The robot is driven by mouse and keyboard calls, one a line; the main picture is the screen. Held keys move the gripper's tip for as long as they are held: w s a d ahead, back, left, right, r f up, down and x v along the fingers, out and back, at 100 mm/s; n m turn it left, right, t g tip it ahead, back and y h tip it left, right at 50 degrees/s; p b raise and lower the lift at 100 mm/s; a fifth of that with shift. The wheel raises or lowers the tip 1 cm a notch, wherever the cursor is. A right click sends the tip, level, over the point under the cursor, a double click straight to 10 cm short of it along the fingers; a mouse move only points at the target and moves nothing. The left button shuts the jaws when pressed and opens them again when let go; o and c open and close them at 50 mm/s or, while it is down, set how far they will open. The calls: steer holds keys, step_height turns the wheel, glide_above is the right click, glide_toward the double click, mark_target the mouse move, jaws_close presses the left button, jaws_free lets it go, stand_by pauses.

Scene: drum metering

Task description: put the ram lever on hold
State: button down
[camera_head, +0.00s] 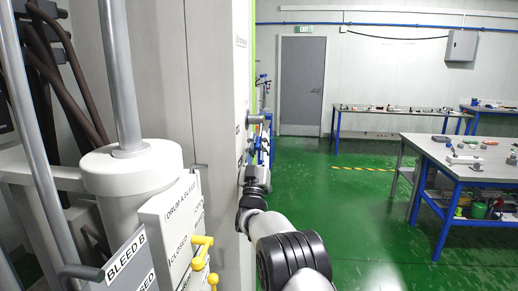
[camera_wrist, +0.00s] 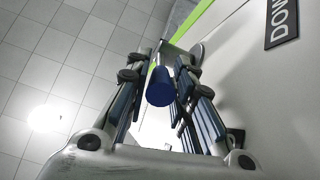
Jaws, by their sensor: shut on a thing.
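The ram lever has a blue round-ended handle (camera_wrist: 160,88) and a grey pivot (camera_wrist: 198,52) on the pale panel in the wrist view. My gripper (camera_wrist: 163,72) points upward there, its two dark-padded fingers on either side of the blue handle and shut on it. In the head view my gripper (camera_head: 262,146) is beside the right-hand face of the tall pale cabinet. The handle is too small and too covered there to tell apart from the fingers. A dark label (camera_wrist: 282,22) reading "DOW…" is on the panel at the upper right. No label reading "hold" can be made out.
The tall cabinet (camera_head: 215,60) stands close on the left of my arm. Yellow valve handles (camera_head: 201,250) stick out of a labelled white box (camera_head: 172,230) at the lower left. A blue-framed workbench (camera_head: 455,150) stands at right, with open green floor between.

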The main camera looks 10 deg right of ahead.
stand_by(0.3)
steer(key=c, duration=1.3)
jaws_free()
steer(key=shift+c, duration=0.2)
steer(key=v, duration=1.2)
